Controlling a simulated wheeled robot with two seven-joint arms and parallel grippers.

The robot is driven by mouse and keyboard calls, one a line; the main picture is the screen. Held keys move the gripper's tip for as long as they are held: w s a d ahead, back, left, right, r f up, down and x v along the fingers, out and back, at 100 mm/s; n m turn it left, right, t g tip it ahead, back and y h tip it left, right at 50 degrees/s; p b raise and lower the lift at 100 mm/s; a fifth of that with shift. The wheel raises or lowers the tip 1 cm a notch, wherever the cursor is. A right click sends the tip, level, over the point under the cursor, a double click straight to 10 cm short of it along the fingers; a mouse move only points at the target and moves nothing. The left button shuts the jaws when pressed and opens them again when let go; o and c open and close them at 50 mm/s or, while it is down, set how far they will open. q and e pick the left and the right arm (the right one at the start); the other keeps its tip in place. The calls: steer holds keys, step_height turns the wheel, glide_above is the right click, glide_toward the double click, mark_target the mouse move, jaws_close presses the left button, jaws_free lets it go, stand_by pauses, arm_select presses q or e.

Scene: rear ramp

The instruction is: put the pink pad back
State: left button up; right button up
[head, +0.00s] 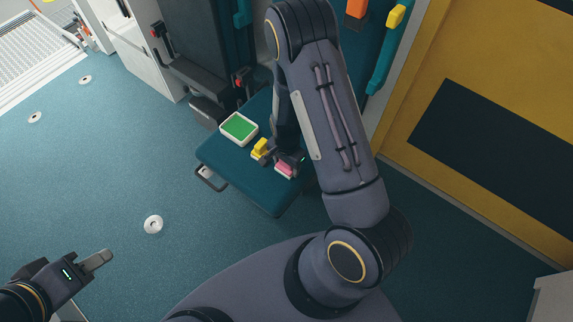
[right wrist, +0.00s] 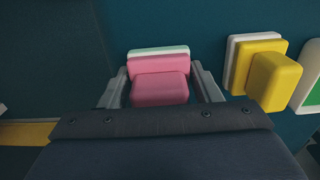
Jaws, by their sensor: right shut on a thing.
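The pink pad (head: 285,170) is at the front right of the teal seat (head: 222,158). In the right wrist view the pink pad (right wrist: 160,88) is a raised pink block on a wider pink plate with a pale edge behind it. My right gripper (head: 288,159) has its fingers on both sides of the pad, shut on it. In the right wrist view the gripper (right wrist: 162,88) shows both fingers along the pad's sides. Whether the pad touches the seat is unclear. My left gripper (head: 97,261) is at the lower left, empty, away from the seat; its jaw gap is hidden.
A yellow pad (head: 260,149) with a pale base lies just left of the pink one. A white-rimmed green pad (head: 239,128) lies further back on the seat. A yellow wall panel (head: 500,90) stands at the right. Teal floor (head: 100,150) is open at the left.

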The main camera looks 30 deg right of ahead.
steer(key=shift+f, duration=0.1)
steer(key=shift+f, duration=0.15)
steer(key=o, duration=1)
